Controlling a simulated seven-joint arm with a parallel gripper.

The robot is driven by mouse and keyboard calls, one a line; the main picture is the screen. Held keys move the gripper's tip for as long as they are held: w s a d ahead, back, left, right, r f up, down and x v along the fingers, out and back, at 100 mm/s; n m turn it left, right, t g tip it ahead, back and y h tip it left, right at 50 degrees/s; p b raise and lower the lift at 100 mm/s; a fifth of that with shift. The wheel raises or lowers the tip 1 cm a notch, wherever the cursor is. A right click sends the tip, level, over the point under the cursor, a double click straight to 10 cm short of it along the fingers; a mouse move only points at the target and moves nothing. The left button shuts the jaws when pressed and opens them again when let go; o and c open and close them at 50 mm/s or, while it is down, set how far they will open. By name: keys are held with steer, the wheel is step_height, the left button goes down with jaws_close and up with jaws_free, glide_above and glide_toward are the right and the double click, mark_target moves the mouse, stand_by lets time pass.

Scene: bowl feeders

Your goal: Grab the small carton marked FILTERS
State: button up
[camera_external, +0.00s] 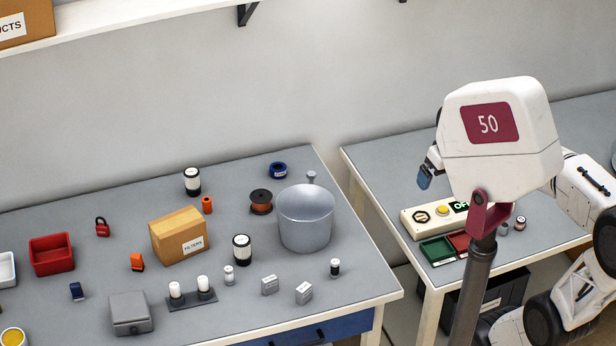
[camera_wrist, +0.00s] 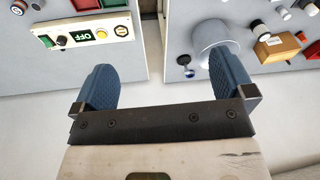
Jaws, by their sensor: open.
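The small brown carton (camera_external: 177,237) stands on the left table in the external view, with a white FILTERS label on its front right side. In the wrist view the carton (camera_wrist: 277,47) shows at the upper right, beyond the grey bucket. My gripper (camera_external: 427,172) is high at the right, near the gap between the two tables, well apart from the carton. In the wrist view its two blue fingers (camera_wrist: 163,88) are wide apart with nothing between them.
A grey bucket (camera_external: 305,222) stands between my gripper and the carton. A control box (camera_external: 425,220) with an OFF sign is on the right table.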

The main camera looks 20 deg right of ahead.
steer(key=w+a+r+n+g+y, duration=0.3)
steer(key=w+a+n+y, duration=0.55)
steer(key=w+a, duration=1.55)
steer(key=w+a+f+n+g+y, duration=0.15)
steer(key=w+a+n, duration=0.45)
steer(key=a, duration=0.7)
steer(key=w+a+f+n+g+y, duration=0.1)
steer(key=w+a+f+n+y, duration=0.2)
steer(key=w+a, duration=0.7)
steer(key=shift+n+h, duration=0.5)
steer(key=shift+n, duration=0.15)
steer(key=f, duration=0.7)
steer(key=s+a+f, duration=0.1)
steer(key=f, duration=0.6)
steer(key=s+a+f, duration=0.1)
steer(key=f, duration=0.7)
steer(key=shift+s+a, duration=0.15)
steer(key=shift+f, duration=0.4)
steer(key=shift+a, duration=0.1)
steer(key=shift+x, duration=1.2)
